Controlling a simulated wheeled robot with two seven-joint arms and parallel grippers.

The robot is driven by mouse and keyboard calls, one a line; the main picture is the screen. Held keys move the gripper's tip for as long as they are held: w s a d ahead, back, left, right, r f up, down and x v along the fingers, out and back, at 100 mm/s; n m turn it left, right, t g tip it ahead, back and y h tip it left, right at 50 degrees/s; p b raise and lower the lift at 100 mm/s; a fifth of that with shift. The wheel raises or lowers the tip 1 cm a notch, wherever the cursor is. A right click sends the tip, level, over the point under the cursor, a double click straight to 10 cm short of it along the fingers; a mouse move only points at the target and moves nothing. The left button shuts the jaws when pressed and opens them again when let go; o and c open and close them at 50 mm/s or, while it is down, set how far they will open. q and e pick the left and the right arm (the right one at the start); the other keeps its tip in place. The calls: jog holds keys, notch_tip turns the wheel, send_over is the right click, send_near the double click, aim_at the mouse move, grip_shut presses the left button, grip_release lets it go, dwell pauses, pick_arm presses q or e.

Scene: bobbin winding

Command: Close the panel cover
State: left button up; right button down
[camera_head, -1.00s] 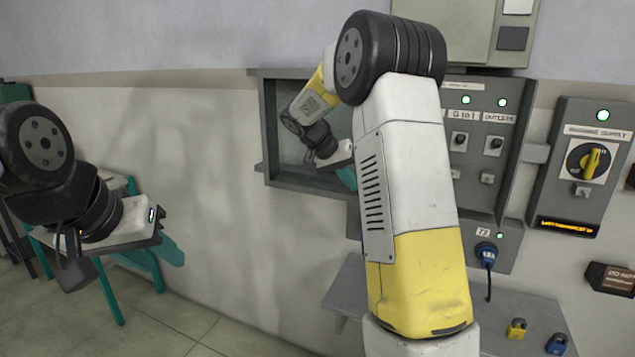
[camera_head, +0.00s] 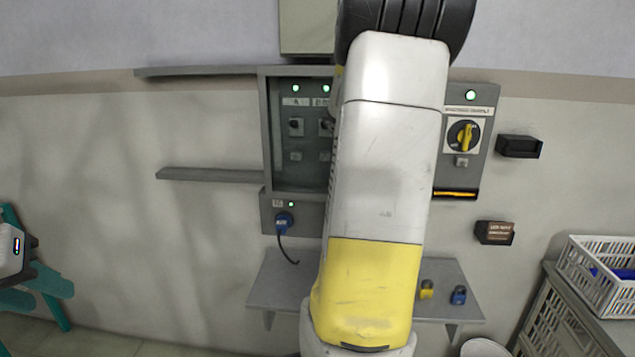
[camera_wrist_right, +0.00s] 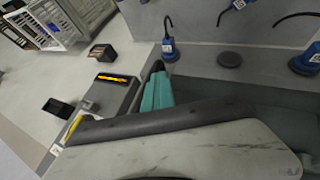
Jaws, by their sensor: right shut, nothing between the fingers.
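The panel cover (camera_head: 265,130) is a grey-framed, see-through sliding cover in the head view. It stands in front of the wall panel's switches (camera_head: 296,126), which show through it. Its right edge is hidden behind my right arm, so I cannot tell whether it is fully shut. My right gripper is hidden in the head view. In the right wrist view its teal fingers (camera_wrist_right: 157,92) are shut and empty, close to the panel; contact is unclear. My left gripper (camera_head: 40,282) is partly in view at the left edge, away from the panel, its jaws unclear.
Two bare rails (camera_head: 210,175) run left from the panel. A switch box with a yellow knob (camera_head: 465,136) is on the right. A blue plug (camera_head: 284,222) hangs below the panel, above a grey shelf (camera_head: 275,285) with padlocks (camera_head: 458,295). A white crate (camera_head: 590,265) stands right.

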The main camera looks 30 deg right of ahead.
jog(key=shift+s+d, duration=0.55)
jog(key=shift+d, duration=0.2)
jog(key=shift+s+d, duration=0.55)
jog(key=shift+d, duration=0.2)
jog(key=shift+d+r, duration=0.1)
